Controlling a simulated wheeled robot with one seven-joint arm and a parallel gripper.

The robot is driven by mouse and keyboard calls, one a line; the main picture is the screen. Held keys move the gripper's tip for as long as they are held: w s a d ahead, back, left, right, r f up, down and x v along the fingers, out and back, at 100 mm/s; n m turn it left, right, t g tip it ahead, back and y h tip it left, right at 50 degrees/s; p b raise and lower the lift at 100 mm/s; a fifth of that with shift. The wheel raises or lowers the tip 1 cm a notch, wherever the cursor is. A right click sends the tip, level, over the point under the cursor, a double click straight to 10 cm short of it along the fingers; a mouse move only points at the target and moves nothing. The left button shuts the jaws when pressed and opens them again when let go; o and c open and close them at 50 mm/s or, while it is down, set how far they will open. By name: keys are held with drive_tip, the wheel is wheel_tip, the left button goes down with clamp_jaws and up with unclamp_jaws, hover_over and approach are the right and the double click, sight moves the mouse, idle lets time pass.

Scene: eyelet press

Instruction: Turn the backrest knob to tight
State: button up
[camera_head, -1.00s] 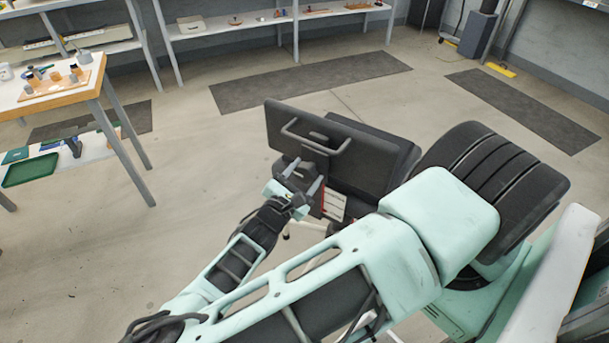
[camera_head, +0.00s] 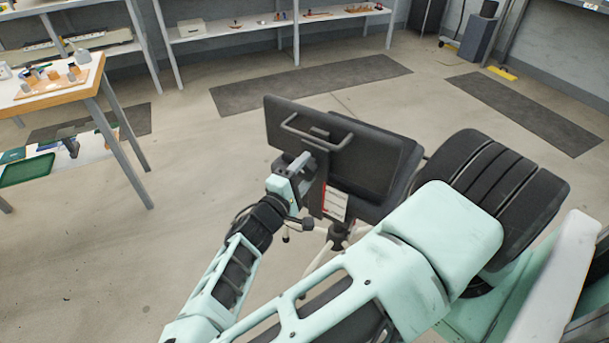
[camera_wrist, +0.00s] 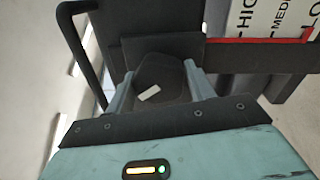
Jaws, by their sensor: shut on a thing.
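The dark chair's backrest (camera_head: 345,150) stands upright in the middle of the head view, with a bar handle (camera_head: 313,134) on its rear. The backrest knob (camera_wrist: 160,78) is dark and rounded, with a short white mark that slants slightly up to the right. It lies between the fingers in the wrist view. My gripper (camera_wrist: 160,90) is shut on the knob, one finger on each side. In the head view my gripper (camera_head: 301,170) is at the lower rear of the backrest and hides the knob. No tight or loose lettering is readable.
A white label plate (camera_wrist: 275,18) with a red edge reads HIGH, MEDIUM and a cut-off word, right of the knob. The chair's base (camera_head: 338,236) is below. A table (camera_head: 60,95) stands at the left; shelves line the back wall. Floor left of the chair is clear.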

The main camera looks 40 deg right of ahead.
drive_tip(key=m+b, duration=0.2)
drive_tip(key=m, duration=0.2)
drive_tip(key=shift+f+m, duration=0.15)
drive_tip(key=shift+m, duration=0.25)
drive_tip(key=shift+m+g+b, duration=0.3)
drive_tip(key=shift+m+b, duration=0.55)
drive_tip(key=shift+m, duration=0.65)
drive_tip(key=o, duration=1)
drive_tip(key=shift+c, duration=0.2)
drive_tip(key=shift+a, duration=0.1)
